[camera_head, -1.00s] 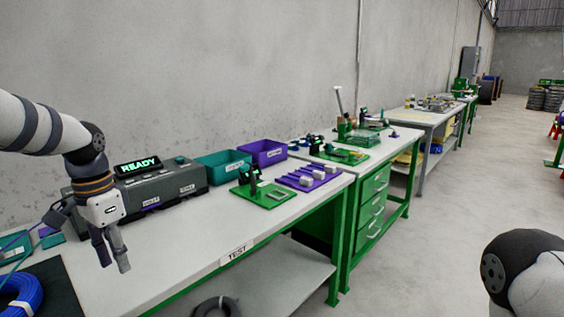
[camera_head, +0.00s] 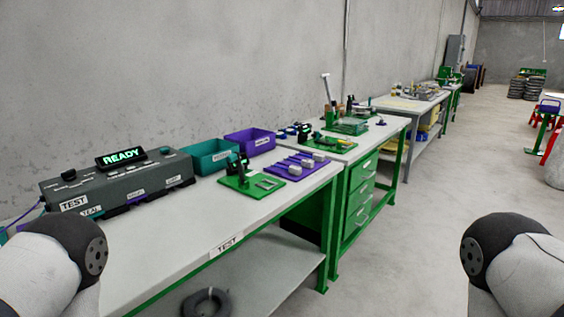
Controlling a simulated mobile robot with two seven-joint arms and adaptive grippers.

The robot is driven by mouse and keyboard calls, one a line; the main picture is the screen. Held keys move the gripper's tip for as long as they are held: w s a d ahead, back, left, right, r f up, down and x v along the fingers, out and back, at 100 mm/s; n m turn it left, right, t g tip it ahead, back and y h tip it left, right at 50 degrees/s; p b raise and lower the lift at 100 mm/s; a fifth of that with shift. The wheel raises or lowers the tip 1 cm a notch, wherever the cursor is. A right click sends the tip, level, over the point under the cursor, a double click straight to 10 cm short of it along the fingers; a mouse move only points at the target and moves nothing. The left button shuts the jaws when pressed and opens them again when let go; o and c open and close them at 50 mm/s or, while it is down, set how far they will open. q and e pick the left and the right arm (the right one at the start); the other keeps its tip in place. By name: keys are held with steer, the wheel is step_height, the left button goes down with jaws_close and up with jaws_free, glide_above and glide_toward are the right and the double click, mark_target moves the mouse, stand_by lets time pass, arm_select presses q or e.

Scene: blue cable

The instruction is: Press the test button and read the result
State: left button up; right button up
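The grey tester box (camera_head: 115,185) stands at the back left of the test bench (camera_head: 200,225), against the wall. Its tilted display (camera_head: 121,157) reads READY in green letters. A dark round knob or button (camera_head: 68,174) is on its top at the left, and a teal one (camera_head: 168,150) is at the right end. A TEST label (camera_head: 74,203) is on its left front. A purple cable (camera_head: 30,214) runs to its left end. Only upper parts of both my arms show at the lower corners. Neither gripper is in view.
A teal bin (camera_head: 213,157) and a purple bin (camera_head: 250,142) stand right of the tester. A green fixture (camera_head: 250,185) and a purple holder (camera_head: 294,166) with grey pieces lie in front. The bench front is clear. A dark coil (camera_head: 205,302) lies on the lower shelf.

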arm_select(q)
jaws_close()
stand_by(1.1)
